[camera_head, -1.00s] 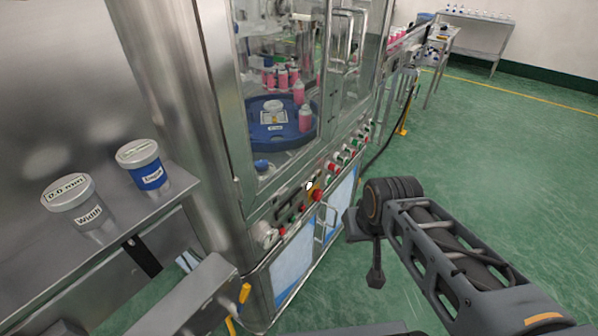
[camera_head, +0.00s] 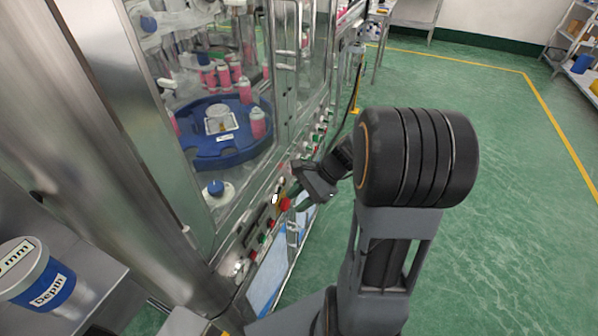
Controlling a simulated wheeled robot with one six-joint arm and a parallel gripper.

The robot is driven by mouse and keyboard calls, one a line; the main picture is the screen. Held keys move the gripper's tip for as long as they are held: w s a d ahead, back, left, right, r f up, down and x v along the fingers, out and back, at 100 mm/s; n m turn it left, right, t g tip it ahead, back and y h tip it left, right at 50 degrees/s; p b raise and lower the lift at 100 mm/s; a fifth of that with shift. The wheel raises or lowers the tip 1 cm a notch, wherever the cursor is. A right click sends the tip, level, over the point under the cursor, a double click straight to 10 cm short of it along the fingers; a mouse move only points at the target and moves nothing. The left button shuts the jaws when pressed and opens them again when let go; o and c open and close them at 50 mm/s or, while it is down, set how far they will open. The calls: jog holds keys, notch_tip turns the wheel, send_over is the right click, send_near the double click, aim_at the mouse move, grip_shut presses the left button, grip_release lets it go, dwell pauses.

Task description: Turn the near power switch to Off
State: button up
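The machine's control panel (camera_head: 262,228) runs along the front edge below the glass, with buttons and knobs in a row. A red mushroom button (camera_head: 285,204) sits on a yellow plate near its middle. Small red, green and black controls lie to either side; I cannot tell which one is the near power switch or how it is set. My gripper (camera_head: 303,184) is at the panel's front, just above and right of the red button, and seems to hide part of the panel. Whether its fingers touch anything is unclear, and their opening is too small and dark to tell.
The glass-fronted machine holds a blue round table (camera_head: 235,152) with pink cans (camera_head: 257,123). A round gauge (camera_head: 240,267) sits at the panel's near end. A blue-labelled jar (camera_head: 35,275) stands on a steel ledge at left. Green floor on the right is clear.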

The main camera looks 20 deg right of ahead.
jog(key=w+d+f+m+t+y, duration=0.2)
jog(key=w+d+f+m+t, duration=0.15)
jog(key=d+m+t, duration=0.4)
jog(key=w+d+f+m+t+y, duration=0.1)
jog(key=w+d+f+m+t, duration=0.3)
jog(key=d+m, duration=0.55)
jog(key=w+a+t+p, duration=0.1)
jog(key=w+a, duration=0.7)
jog(key=a, duration=0.1)
jog(key=shift+a+f+m, duration=0.15)
jog(key=shift+a+m, duration=0.05)
jog(key=shift+m, duration=0.2)
grip_shut()
